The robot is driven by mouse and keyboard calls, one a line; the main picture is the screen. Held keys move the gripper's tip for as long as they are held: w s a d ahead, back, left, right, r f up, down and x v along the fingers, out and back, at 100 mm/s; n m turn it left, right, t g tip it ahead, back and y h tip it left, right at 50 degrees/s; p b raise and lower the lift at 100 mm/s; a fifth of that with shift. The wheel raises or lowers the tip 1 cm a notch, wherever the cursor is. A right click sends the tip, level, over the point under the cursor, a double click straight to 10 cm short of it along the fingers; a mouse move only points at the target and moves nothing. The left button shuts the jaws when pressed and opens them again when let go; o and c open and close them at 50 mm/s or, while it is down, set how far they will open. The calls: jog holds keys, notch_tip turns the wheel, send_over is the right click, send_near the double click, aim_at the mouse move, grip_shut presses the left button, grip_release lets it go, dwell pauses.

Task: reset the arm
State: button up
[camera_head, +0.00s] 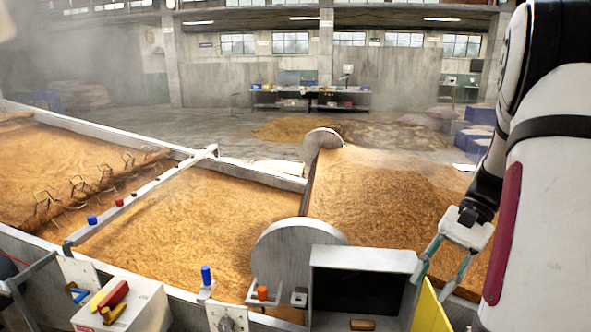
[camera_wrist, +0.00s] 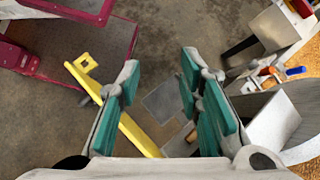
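My gripper (camera_head: 443,275) hangs at the right of the head view, at the end of my white arm, in front of the grain bed. In the wrist view my gripper (camera_wrist: 158,100) points down with its two teal-padded fingers spread wide apart. A yellow bar (camera_wrist: 120,115) shows lower down, partly hidden behind the left finger. No object is held.
Steaming grain beds (camera_head: 200,225) fill the middle and left, edged by metal walls. A dark-screened panel (camera_head: 358,290), a yellow plate (camera_head: 430,310) and a white box with coloured handles (camera_head: 145,305) stand in front. A magenta frame (camera_wrist: 65,45) is at upper left in the wrist view.

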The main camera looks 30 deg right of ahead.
jog(key=a+r+n+h+p, duration=0.1)
jog(key=a+r+n+h, duration=0.25)
jog(key=a, duration=0.35)
jog(key=a+r+n+h+p, duration=0.1)
jog(key=a+r+n+h, duration=0.15)
jog(key=a+r, duration=0.3)
jog(key=s+a+r+n+t+h+p, duration=0.1)
jog(key=s+a+r+n+t, duration=0.1)
jog(key=a, duration=0.4)
jog(key=s+a+r+n+t+h+p, duration=0.1)
jog(key=s+a+r+n+t+p, duration=0.1)
jog(key=s+a+n, duration=0.2)
jog(key=shift+s+a+r+n+t, duration=0.35)
jog(key=shift+a+n+t, duration=0.05)
jog(key=shift+a+n, duration=0.8)
